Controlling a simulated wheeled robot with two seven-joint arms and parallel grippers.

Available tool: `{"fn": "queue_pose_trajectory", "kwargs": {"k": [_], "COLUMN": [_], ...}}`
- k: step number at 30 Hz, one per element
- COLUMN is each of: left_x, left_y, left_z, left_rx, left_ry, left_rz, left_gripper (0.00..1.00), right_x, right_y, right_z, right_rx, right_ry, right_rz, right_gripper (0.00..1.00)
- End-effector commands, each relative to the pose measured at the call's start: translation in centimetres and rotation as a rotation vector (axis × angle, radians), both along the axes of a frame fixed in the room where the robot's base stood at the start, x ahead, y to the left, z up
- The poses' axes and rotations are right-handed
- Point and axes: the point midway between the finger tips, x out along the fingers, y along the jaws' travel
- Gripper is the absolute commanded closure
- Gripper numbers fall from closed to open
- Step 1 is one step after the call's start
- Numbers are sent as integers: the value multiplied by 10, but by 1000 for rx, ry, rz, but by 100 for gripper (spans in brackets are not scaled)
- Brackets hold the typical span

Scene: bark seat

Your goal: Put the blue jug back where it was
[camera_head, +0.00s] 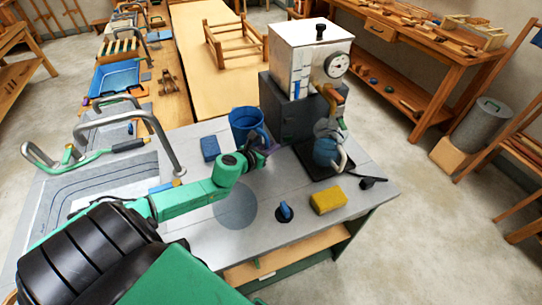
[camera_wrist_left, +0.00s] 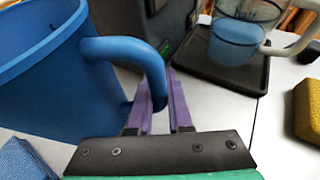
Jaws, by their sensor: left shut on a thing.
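My left gripper (camera_head: 264,150) is at the jug's handle side. Its purple fingers (camera_wrist_left: 165,105) are shut on the lower part of the handle. I cannot tell whether the jug's base touches the worktop. A flat dark grey disc (camera_head: 236,206) on the worktop, in front of my forearm, is bare. My right gripper is not in view.
A clear pitcher with blue contents (camera_head: 327,153) stands on a black tray (camera_head: 318,166) right of the jug. A blue sponge (camera_head: 209,148) lies left of it. A yellow sponge (camera_head: 328,201) and a blue knob (camera_head: 285,211) are near the front. The sink (camera_head: 95,180) is at left.

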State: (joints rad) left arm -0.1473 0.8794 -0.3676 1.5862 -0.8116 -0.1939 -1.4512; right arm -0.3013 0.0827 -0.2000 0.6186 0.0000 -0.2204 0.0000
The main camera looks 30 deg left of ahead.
Motion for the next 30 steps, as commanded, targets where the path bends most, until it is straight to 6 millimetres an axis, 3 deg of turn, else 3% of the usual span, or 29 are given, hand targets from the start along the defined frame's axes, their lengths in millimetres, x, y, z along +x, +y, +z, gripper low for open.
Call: {"fn": "queue_pose_trajectory", "kwargs": {"k": [1,4,14,15,17,30], "left_x": [0,0,0,0,0,-7], "left_y": [0,0,0,0,0,1], "left_z": [-15,-31,-35,-34,-34,-30], "left_rx": [-5,-4,0,0,-1,-1], "left_ry": [2,1,1,2,2,3], "left_rz": [4,3,0,0,0,0], "left_gripper": [100,100,100,75,52,52], "right_x": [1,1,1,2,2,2], "right_y": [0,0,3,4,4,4], "right_z": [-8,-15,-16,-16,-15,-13], "right_rx": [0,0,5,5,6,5], "right_ry": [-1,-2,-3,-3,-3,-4], "right_rz": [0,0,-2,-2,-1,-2], "right_gripper": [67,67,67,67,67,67]}}
